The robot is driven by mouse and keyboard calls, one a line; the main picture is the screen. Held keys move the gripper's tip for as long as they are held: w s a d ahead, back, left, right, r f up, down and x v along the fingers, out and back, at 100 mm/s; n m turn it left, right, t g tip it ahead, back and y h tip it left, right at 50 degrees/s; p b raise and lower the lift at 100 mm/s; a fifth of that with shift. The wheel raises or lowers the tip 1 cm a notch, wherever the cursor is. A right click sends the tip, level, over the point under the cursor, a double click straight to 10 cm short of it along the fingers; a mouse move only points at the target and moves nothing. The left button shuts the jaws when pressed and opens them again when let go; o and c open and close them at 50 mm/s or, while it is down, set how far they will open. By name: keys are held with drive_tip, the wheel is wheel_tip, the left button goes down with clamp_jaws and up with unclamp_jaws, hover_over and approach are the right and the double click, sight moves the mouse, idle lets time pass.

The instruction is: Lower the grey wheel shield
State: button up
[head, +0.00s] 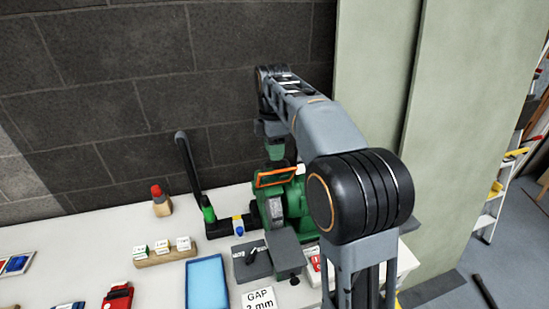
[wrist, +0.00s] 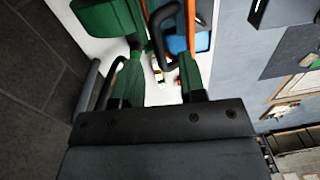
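A green bench grinder (head: 296,200) stands on the white bench, partly hidden behind my arm. An orange-rimmed shield (head: 277,178) sits tilted at its upper front. A grey wheel face shows below the rim. I cannot clearly pick out a separate grey shield; my arm may hide it. My gripper (head: 277,150) points down just above the orange rim. In the wrist view its two green fingers (wrist: 162,60) are apart, with a black curved bar (wrist: 164,25) and an orange strip (wrist: 190,28) showing near the fingertips. I cannot tell whether they touch.
A black upright hose (head: 187,160) rises left of the grinder. A blue tray (head: 206,284), a gap card (head: 258,300) and a wooden block with labelled pieces (head: 166,258) lie in front. A red-topped wooden piece (head: 161,203) stands further back. A dark wall closes off the back.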

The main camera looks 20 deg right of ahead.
sight(276, 177)
drive_tip(key=shift+s+f, duration=0.1)
drive_tip(key=shift+f, duration=1.1)
drive_tip(key=shift+c, duration=0.4)
drive_tip(key=c, duration=0.6)
